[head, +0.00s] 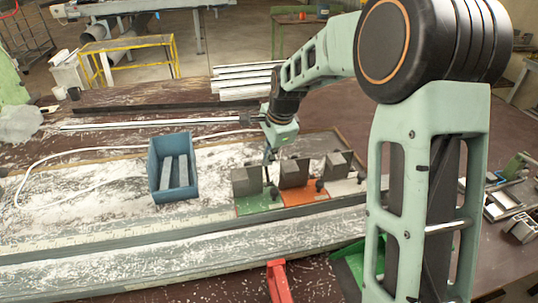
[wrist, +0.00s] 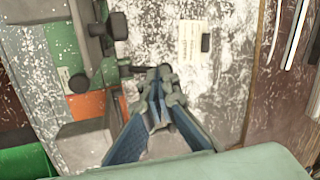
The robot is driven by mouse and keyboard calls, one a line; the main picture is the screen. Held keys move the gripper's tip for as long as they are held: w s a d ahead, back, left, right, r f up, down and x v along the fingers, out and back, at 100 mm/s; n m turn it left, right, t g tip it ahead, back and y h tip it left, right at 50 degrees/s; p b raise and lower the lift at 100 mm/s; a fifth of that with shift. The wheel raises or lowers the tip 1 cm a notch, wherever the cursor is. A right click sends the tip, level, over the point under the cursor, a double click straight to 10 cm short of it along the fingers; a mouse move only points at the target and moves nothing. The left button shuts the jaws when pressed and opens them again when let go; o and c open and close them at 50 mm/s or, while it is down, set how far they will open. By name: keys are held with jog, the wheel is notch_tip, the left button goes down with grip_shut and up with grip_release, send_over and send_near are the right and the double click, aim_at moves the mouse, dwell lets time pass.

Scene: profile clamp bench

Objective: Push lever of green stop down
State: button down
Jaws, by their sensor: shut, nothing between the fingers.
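The green stop (head: 258,202) is the leftmost of three stops, with a grey block on a green base; its green base also shows at the upper left of the wrist view (wrist: 64,42). A small dark lever knob (head: 273,191) stands at its right side, near the orange stop (head: 303,195). My gripper (head: 269,160) is shut and empty, pointing down behind the gap between the green and orange blocks. In the wrist view its closed fingertips (wrist: 163,76) are right of the blocks and apart from the green base. Whether the fingers touch a block, I cannot tell.
A blue bin (head: 172,188) holding grey bars stands left of the stops. A third stop on a white base (head: 344,186) is to the right. A long grey rail (head: 150,250) runs in front. A red part (head: 279,281) is at the front edge. Shavings cover the bench.

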jog(key=shift+w+a+g+p, duration=0.1)
jog(key=shift+w+g+p, duration=0.2)
jog(key=shift+g, duration=0.1)
jog(key=shift+w+a+f+p, duration=0.15)
jog(key=shift+w+f+p, duration=0.5)
jog(key=shift+w, duration=0.2)
jog(key=shift+w+a+f+g+h, duration=0.15)
jog(key=shift+w+f+g, duration=0.2)
jog(key=shift+w+f, duration=0.25)
jog(key=shift+w+a+f+g+h, duration=0.15)
jog(key=shift+w+f+g, duration=0.25)
jog(key=shift+f, duration=0.3)
jog(key=shift+d, duration=0.1)
notch_tip(320, 180, up, 12)
jog(key=s+d, duration=0.1)
jog(key=shift+d, duration=0.2)
jog(key=shift+f, duration=0.1)
